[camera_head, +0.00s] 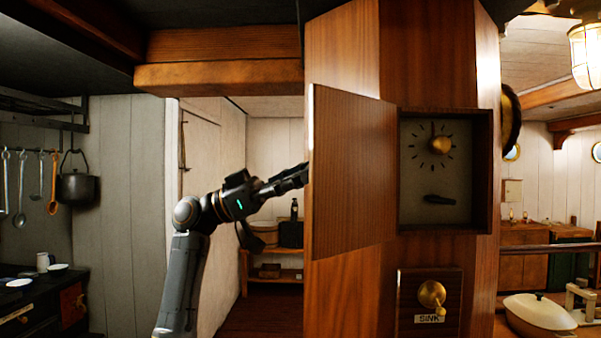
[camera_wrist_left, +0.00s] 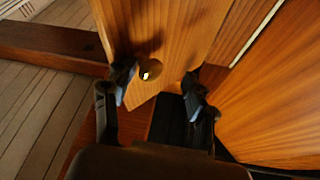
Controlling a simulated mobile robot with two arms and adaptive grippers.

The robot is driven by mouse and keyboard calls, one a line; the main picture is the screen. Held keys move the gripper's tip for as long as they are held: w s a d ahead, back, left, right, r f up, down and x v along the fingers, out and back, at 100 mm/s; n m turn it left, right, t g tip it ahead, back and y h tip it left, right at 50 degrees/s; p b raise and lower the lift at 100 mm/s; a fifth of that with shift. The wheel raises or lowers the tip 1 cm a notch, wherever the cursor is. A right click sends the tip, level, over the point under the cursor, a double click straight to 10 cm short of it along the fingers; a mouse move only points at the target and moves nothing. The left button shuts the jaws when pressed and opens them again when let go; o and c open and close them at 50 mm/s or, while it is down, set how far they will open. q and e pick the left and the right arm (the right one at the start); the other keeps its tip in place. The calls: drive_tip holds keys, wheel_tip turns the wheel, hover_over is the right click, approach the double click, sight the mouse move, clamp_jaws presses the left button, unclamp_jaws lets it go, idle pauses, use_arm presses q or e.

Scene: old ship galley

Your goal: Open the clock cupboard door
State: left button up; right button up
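The clock cupboard door (camera_head: 350,172) stands swung open to the left on the wooden column. The cupboard's inside (camera_head: 445,206) shows a dial with a brass knob and a dark lever below it. My left gripper (camera_head: 297,175) is at the door's outer left edge, its tips partly hidden by the door. In the left wrist view, the gripper (camera_wrist_left: 158,88) has its fingers spread apart, either side of a small brass knob (camera_wrist_left: 150,70) on the door (camera_wrist_left: 175,30). I see no clear contact with the knob. My right gripper is not in view.
Below the cupboard is a brass knob panel labelled SINK (camera_head: 431,296). Hanging utensils, a black pot (camera_head: 77,186) and a stove (camera_head: 40,300) are at left. A white basin (camera_head: 540,313) is at lower right. A passage with shelves (camera_head: 275,255) lies behind my left arm.

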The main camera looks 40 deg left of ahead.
use_arm(q)
drive_tip(key=shift+w+d+f, duration=0.1)
drive_tip(key=shift+w+f, duration=0.1)
drive_tip(key=shift+f, duration=0.15)
drive_tip(key=v, duration=1.2)
drive_tip(key=shift+s+r, duration=0.2)
drive_tip(key=shift+r, duration=0.2)
drive_tip(key=shift+s, duration=0.1)
